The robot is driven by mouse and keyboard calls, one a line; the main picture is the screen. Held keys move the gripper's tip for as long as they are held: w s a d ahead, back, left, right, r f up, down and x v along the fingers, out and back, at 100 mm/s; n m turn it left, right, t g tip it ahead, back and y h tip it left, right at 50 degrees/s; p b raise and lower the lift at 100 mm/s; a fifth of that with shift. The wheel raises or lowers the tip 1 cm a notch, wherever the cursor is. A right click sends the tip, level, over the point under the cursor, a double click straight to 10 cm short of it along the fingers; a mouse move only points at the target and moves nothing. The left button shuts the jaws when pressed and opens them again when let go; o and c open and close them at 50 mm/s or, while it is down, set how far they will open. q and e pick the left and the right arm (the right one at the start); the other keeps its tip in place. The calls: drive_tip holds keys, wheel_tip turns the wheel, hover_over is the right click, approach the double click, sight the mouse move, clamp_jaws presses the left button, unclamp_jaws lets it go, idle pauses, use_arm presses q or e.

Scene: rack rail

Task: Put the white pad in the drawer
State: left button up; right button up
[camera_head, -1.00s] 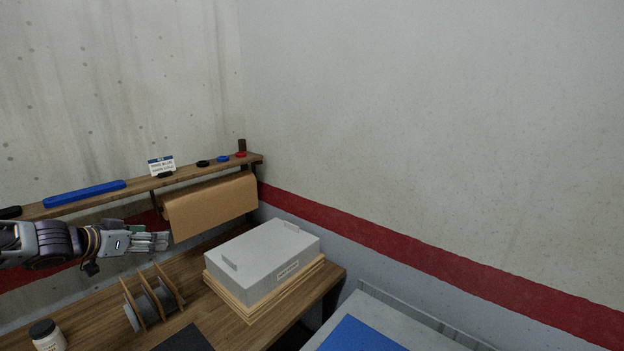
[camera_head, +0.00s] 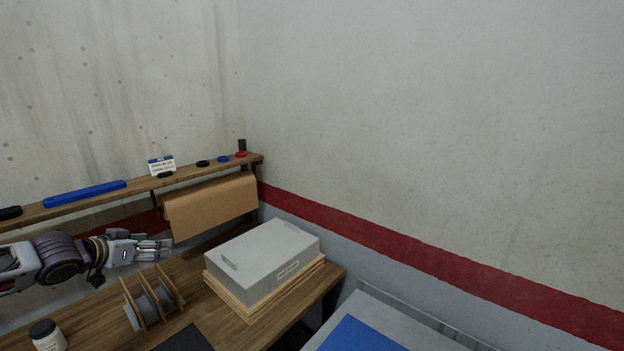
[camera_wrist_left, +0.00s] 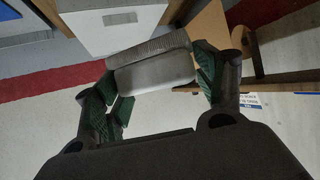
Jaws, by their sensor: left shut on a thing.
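My left gripper (camera_head: 160,250) is at the left of the head view, above the wooden desk and in front of the brown paper roll. In the left wrist view it is shut on a white pad (camera_wrist_left: 155,74), a pale rounded block with a ribbed grey upper face. The pad sits between the green-lined fingers; in the head view the fingers mostly hide it. No open drawer shows. A grey box (camera_head: 262,250) with a small front label rests on wooden boards, right of the gripper; I cannot tell whether it has a drawer. My right gripper is not in view.
A wooden rack rail (camera_head: 130,188) runs along the wall behind the gripper, with the brown roll (camera_head: 210,207) hanging under it. A wooden divider stand (camera_head: 152,298) and a jar (camera_head: 47,336) stand on the desk. A blue mat (camera_head: 362,336) lies at lower right.

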sight(153, 262)
use_arm(q)
drive_tip(key=shift+s+f, duration=0.2)
drive_tip(key=shift+f, duration=0.25)
drive_tip(key=shift+d+f, duration=0.3)
drive_tip(key=shift+s+d+f+n+y, duration=0.2)
drive_tip(key=shift+d+f, duration=0.1)
drive_tip(key=shift+f, duration=0.3)
drive_tip(key=shift+s+d+f+n+y, duration=0.2)
drive_tip(key=shift+d+f, duration=0.05)
drive_tip(key=shift+f, duration=0.35)
drive_tip(key=s+d+f+n+y, duration=0.1)
drive_tip(key=s+d+f, duration=0.5)
drive_tip(key=d+f, duration=0.3)
drive_tip(key=s+d+f+n+y, duration=0.1)
drive_tip(key=s+d+f, duration=0.5)
drive_tip(key=d+f, duration=0.4)
drive_tip(key=shift+s+f, duration=0.2)
drive_tip(key=shift+f, duration=1.15)
drive_tip(key=shift+d, duration=0.15)
drive_tip(key=shift+c, duration=0.2)
